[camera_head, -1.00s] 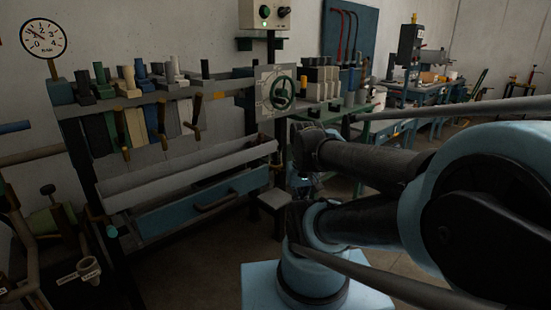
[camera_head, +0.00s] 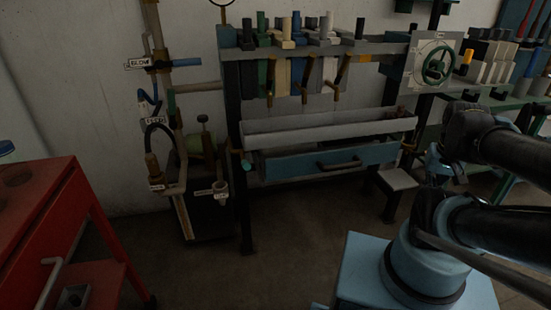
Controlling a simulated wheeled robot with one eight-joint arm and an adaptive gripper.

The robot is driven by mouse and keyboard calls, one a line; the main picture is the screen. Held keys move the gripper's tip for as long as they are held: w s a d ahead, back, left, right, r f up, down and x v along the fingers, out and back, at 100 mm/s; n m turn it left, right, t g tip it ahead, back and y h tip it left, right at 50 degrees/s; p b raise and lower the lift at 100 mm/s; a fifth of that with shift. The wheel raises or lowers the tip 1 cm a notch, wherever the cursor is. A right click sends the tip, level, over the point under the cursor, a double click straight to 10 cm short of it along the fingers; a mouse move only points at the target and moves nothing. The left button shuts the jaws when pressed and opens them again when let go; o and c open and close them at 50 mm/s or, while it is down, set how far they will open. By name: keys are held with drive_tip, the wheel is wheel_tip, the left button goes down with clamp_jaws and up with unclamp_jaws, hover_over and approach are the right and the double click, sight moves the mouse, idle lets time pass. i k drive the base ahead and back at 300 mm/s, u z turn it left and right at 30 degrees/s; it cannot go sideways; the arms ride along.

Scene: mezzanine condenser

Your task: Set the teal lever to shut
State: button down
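No lever in view is plainly the teal one. On the pipework at the left, a blue handle (camera_head: 187,62) lies level beside a white label, and a curved blue piece (camera_head: 148,100) sits below it. A small dark green upright piece (camera_head: 171,101) stands on the pipe. A teal-tipped end (camera_head: 247,162) shows at the left end of the grey trough. Which of these is the lever, and its setting, I cannot tell. My arm is folded at the right, far from the pipework. Its gripper is not distinguishable among the dark links.
A red cabinet (camera_head: 45,215) stands at the left front. A rack with several hanging handles (camera_head: 305,75), a grey trough (camera_head: 325,132) and a blue drawer (camera_head: 330,160) stands along the wall. A low stool (camera_head: 397,180) is at its right. The floor before the pipework (camera_head: 205,268) is clear.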

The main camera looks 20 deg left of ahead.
sight(246, 165)
drive_tip(key=u, duration=2.6)
drive_tip(key=k, duration=1.5)
drive_tip(key=z, duration=0.5)
drive_tip(key=i, duration=1.05)
drive_tip(key=u, duration=0.05)
